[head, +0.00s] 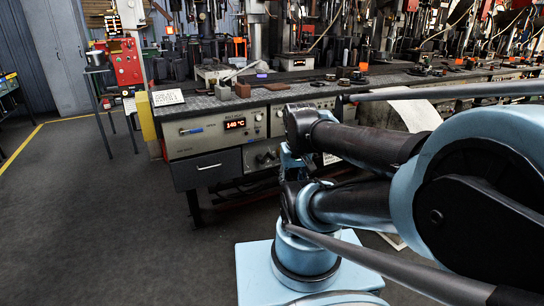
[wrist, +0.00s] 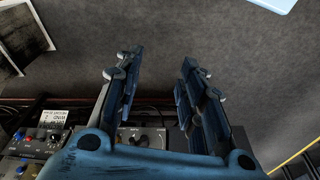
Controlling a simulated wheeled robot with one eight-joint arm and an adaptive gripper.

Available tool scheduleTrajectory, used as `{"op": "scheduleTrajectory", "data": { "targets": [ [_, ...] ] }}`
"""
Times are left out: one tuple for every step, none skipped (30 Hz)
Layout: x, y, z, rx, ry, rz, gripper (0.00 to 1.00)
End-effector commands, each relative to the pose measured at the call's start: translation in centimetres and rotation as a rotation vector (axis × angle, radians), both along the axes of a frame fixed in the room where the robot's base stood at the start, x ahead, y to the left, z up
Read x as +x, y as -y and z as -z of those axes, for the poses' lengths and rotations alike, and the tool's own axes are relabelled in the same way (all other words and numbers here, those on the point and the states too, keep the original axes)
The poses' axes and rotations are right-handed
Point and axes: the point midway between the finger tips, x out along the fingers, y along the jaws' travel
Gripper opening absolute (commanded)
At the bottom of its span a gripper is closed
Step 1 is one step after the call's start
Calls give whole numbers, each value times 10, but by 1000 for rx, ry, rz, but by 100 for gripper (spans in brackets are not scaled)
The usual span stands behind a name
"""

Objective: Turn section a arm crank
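My gripper (wrist: 160,62) is open in the wrist view. Its two blue fingers stand apart with only bare floor seen between their tips, and nothing is held. In the head view my arm covers the right half, and the gripper is largely hidden behind it, close to the front of the bench. I cannot pick out for sure which part is the section a arm crank. A press column (head: 256,38) and other machine levers stand on the bench, small and crowded. No crank shows between my fingers.
The left control panel (head: 205,141) reads 140 °C and has a drawer (head: 208,170) below it. Dark blocks lie on the bench top (head: 195,104). A red cabinet (head: 125,62) and a stand (head: 97,100) are further left. The floor (head: 100,220) at front left is clear.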

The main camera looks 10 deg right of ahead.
Motion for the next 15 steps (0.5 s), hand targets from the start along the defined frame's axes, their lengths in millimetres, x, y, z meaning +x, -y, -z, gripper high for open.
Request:
{"op": "scheduleTrajectory", "data": {
  "targets": [
    [-6,0,-3,1,7,0,38],
    [-6,0,-5,3,8,-2,38],
    [-3,-1,-7,5,9,-4,38],
    [1,-1,-9,8,9,-7,38],
    [5,-1,-12,12,9,-9,38],
    [11,-2,-16,16,10,-13,38],
    [16,-1,-19,21,10,-16,38],
    [22,-1,-23,24,11,-21,38],
    [30,-1,-29,32,13,-26,38],
    [37,-2,-32,38,15,-33,38],
    [44,-2,-36,43,17,-39,38],
    [54,-2,-41,50,19,-46,38],
    [61,-3,-44,56,21,-52,38],
    [68,-3,-47,61,23,-57,38],
    [78,-3,-51,67,25,-67,38]
  ]
}}
